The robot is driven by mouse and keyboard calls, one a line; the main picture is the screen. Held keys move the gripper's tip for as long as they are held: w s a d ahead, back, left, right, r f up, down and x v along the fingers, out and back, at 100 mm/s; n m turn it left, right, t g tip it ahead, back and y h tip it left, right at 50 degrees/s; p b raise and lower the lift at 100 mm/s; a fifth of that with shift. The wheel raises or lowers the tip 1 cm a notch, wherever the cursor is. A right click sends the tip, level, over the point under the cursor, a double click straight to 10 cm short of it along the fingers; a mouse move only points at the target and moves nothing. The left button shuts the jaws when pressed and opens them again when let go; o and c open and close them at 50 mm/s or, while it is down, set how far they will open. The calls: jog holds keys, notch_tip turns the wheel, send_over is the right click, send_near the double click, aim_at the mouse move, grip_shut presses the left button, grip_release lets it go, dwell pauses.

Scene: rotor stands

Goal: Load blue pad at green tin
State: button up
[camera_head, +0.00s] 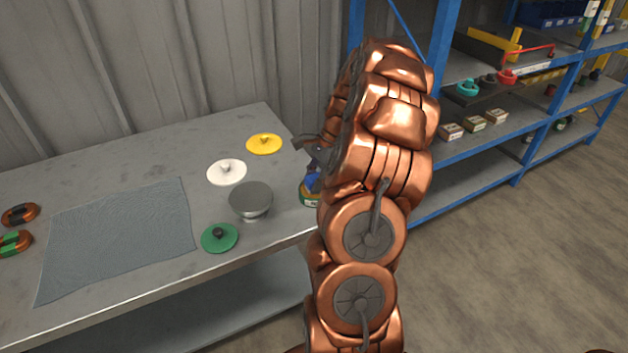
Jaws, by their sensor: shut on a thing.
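My gripper (314,160) is at the right end of the grey workbench, partly hidden behind my copper arm. It is shut on a small blue thing, which looks like the blue pad (312,182). Just below the blue thing is a round green tin (309,201) with a yellowish part, at the bench's right edge. My arm hides the right side of both. I cannot tell whether the blue pad touches the tin or is just above it.
The workbench (110,180) holds a grey mat (120,235), a metal round stand (251,200), and yellow (264,144), white (227,172) and green (220,238) knobbed discs. Two brown oval things (20,214) lie at far left. Blue shelving (480,135) stands right.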

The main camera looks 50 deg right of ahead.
aim_at(314, 177)
jog(key=shift+r+p, duration=1.45)
jog(key=shift+r, duration=2.05)
